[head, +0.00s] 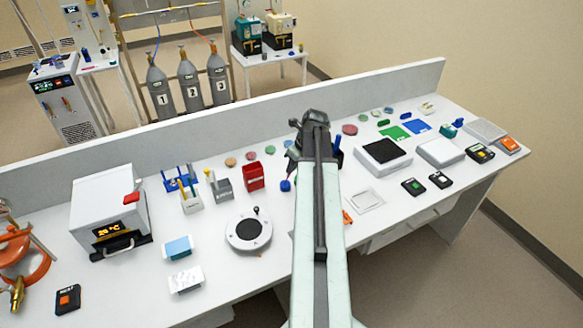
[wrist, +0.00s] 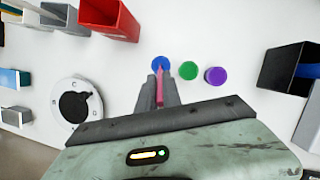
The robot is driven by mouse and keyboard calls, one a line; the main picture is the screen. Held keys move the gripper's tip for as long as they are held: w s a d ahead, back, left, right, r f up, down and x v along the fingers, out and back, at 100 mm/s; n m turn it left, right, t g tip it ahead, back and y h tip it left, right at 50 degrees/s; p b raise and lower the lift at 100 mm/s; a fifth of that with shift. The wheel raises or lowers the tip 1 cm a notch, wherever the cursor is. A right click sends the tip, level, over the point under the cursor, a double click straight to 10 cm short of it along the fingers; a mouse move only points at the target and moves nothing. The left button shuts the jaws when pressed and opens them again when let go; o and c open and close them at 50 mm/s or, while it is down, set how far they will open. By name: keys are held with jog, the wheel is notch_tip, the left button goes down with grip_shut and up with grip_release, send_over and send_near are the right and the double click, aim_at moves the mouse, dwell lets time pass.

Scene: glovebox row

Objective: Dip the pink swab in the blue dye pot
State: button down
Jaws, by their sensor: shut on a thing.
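My gripper (wrist: 159,90) is shut on the pink swab (wrist: 159,88), which shows as a thin pink strip between the grey fingers in the wrist view. The blue dye pot (wrist: 160,62) is a round blue disc just beyond the fingertips, and the swab points at it. In the head view the blue pot (head: 285,186) shows just left of my arm, with a bit of pink above it. My arm hides most of the gripper there. I cannot tell whether the swab's tip is inside the pot or above it.
A green pot (wrist: 188,70) and a purple pot (wrist: 215,76) stand close right of the blue one. A black open box (wrist: 283,70) is farther right. A red holder (head: 253,177) and a round white device (head: 249,231) stand to the left.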

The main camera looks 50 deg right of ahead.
dwell(0.5)
notch_tip(320, 180, up, 7)
jog(key=p, duration=0.7)
jog(key=shift+f, duration=0.1)
